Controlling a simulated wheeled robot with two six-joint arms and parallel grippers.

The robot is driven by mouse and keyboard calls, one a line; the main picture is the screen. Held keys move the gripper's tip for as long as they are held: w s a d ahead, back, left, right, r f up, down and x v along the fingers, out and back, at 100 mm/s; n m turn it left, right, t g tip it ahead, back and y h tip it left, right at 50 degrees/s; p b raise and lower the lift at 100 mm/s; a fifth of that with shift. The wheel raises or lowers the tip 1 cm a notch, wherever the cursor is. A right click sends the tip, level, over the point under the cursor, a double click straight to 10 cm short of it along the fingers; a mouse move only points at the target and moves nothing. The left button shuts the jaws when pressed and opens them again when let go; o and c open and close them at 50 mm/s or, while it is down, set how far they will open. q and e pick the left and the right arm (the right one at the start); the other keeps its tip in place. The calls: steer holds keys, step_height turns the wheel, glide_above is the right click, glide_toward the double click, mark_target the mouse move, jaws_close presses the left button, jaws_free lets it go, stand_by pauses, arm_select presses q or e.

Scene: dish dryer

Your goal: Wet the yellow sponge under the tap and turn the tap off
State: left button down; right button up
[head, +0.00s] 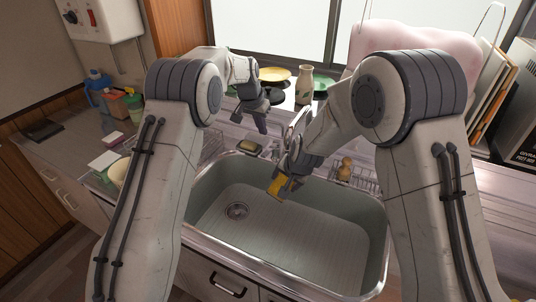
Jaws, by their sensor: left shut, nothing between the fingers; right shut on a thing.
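The yellow sponge (276,187) is held in my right gripper (281,183), which is shut on it over the back part of the sink basin (290,230). My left gripper (262,127) is shut and empty, above the counter behind the sink's back left edge. The tap (297,122) stands behind the sink and is partly hidden by my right arm. I cannot tell whether water is running or whether the sponge is wet.
A dish with a dark green item (250,146) sits at the sink's back left corner. A wire rack (357,174) stands at the back right. A patterned vase (304,86) and a yellow plate (274,74) stand by the window. Bottles (98,88) stand on the left counter. The basin is clear.

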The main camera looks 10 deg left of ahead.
arm_select(q)
steer(key=t, duration=0.3)
glide_above(267, 151)
steer(key=s, duration=0.2)
steer(key=shift+h, duration=0.3)
steer(key=f, duration=0.6)
steer(key=shift+w+a+f, duration=0.2)
steer(key=shift+a+f, duration=0.15)
steer(key=shift+s+f, duration=0.2)
steer(key=shift+f, duration=0.95)
steer(key=shift+s+a+f, duration=0.1)
steer(key=shift+f, duration=0.6)
